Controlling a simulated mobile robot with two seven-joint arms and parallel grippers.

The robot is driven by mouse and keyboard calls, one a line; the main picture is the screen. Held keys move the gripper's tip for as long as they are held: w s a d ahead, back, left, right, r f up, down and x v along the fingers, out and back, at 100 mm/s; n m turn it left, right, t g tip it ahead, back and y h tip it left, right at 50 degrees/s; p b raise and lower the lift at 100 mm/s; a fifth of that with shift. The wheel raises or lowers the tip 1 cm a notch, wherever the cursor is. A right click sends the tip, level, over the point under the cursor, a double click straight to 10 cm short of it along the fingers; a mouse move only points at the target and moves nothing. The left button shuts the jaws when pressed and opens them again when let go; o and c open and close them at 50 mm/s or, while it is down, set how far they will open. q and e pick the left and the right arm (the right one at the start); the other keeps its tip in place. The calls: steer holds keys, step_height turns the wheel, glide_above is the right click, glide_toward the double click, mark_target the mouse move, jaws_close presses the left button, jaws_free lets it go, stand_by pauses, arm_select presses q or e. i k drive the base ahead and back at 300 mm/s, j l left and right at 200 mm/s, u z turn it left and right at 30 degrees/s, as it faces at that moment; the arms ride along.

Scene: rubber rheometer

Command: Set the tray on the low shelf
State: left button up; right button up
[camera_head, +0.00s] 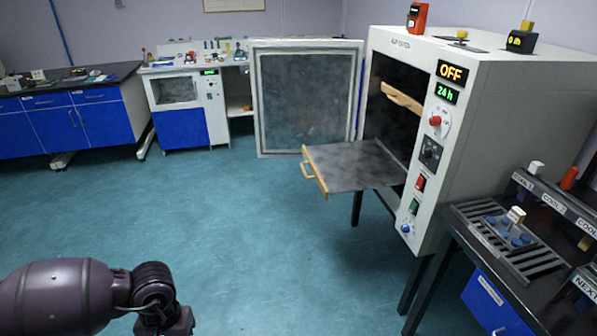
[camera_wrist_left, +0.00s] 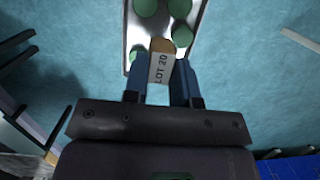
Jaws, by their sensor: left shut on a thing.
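A shiny metal tray (camera_wrist_left: 166,22) with several green round pieces shows at the top of the left wrist view. Its handle carries a tag reading LOT 20 (camera_wrist_left: 160,68). My left gripper (camera_wrist_left: 159,80) is shut on this handle and holds the tray above the blue-green floor. In the head view my left arm enters at the lower left; its fingers and the tray are out of frame. The low shelf (camera_head: 352,166) of the oven (camera_head: 480,130) is pulled out, flat and bare, with a wooden handle at its front. My right gripper is in neither view.
The oven door (camera_head: 305,100) stands wide open to the left. An upper shelf handle (camera_head: 402,98) shows inside the chamber. At right, a black bench holds a slatted rack (camera_head: 530,262) with blue pieces. The floor (camera_head: 190,220) before the shelf is clear.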

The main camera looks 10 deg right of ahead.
mark_target(327, 155)
steer(key=i, duration=1.15)
steer(key=i+j+z, duration=0.1)
steer(key=i+z, duration=0.3)
steer(key=i+j+z, duration=0.2)
steer(key=i+z, duration=0.2)
steer(key=i+j+z, duration=0.8)
steer(key=i+u, duration=0.1)
